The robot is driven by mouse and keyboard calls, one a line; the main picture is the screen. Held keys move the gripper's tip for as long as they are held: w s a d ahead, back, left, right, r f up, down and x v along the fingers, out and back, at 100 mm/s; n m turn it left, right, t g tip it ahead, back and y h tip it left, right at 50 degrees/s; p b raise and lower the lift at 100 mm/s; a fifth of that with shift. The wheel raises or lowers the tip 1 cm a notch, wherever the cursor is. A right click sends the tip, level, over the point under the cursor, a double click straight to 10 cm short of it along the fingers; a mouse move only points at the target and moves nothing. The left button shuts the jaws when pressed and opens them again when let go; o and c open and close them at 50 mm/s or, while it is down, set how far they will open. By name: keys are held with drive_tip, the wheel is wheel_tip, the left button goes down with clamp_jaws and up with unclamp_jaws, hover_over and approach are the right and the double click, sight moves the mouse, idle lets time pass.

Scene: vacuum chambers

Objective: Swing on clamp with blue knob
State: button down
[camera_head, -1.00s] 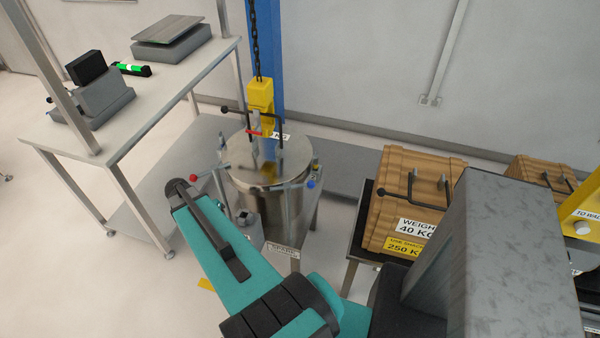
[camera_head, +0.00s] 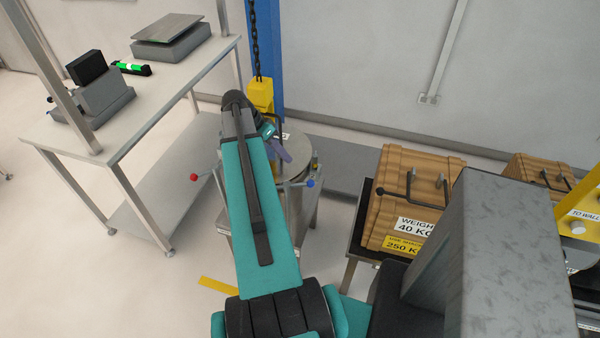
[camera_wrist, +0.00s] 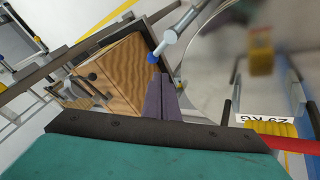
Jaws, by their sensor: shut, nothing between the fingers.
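The steel vacuum chamber (camera_head: 300,150) stands behind my arm, with much of its lid hidden. The clamp with the blue knob (camera_head: 310,183) is at its front right. In the wrist view the blue knob (camera_wrist: 152,58) sits at the end of a grey clamp arm (camera_wrist: 178,33). My gripper (camera_head: 284,154) is over the lid, left of and beyond the blue knob in the head view. In the wrist view my gripper's purple fingers (camera_wrist: 160,82) are together and empty, with their tips close below the knob in the picture; contact cannot be told.
A red-knobbed clamp (camera_head: 194,177) is at the chamber's left. A yellow hoist block (camera_head: 261,92) hangs on a chain (camera_head: 255,45) close beside my wrist. A wooden crate (camera_head: 400,180) stands at right, a workbench (camera_head: 150,105) at left. Floor at lower left is clear.

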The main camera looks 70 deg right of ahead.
sight(292, 186)
drive_tip(key=shift+f, duration=0.15)
drive_tip(key=p+x, duration=0.3)
drive_tip(key=x, duration=0.6)
drive_tip(key=shift+s+f, duration=0.15)
drive_tip(key=shift+f, duration=0.2)
drive_tip(key=shift+d, duration=0.1)
